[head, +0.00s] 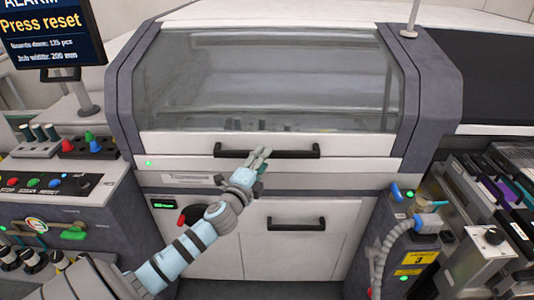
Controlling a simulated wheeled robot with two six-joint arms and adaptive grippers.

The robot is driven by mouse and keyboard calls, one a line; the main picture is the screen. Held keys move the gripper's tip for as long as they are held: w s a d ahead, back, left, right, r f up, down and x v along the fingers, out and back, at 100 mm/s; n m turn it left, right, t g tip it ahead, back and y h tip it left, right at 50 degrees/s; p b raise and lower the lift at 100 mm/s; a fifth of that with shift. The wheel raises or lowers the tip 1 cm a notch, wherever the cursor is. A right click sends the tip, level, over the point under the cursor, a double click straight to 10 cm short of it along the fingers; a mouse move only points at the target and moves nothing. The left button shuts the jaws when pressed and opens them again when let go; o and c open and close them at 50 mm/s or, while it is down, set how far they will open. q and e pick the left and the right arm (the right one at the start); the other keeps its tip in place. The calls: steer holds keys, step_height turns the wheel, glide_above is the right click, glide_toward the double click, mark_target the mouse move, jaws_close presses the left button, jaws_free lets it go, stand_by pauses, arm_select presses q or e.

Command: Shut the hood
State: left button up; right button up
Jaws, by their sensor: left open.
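The hood (180,144) is the machine's front cover with a large clear window (270,80) and a pale lower rim. It looks down, with its lower rim along the machine's front. A dark bar handle (297,152) runs across this rim. My left gripper (259,153) is open, and its fingers overlap the middle of the handle in the head view. I cannot tell whether they touch it. The gripper hides a small part of the handle. My right gripper is not in view.
A screen (52,35) reading "Press reset" stands at upper left above a button panel (45,184). Below the hood are a red knob (188,216) and a lower handle (297,224). Feeders (500,190) and a grey hose (385,245) crowd the right side.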

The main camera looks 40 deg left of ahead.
arm_select(q)
steer(key=shift+x, duration=1.75)
jaws_close()
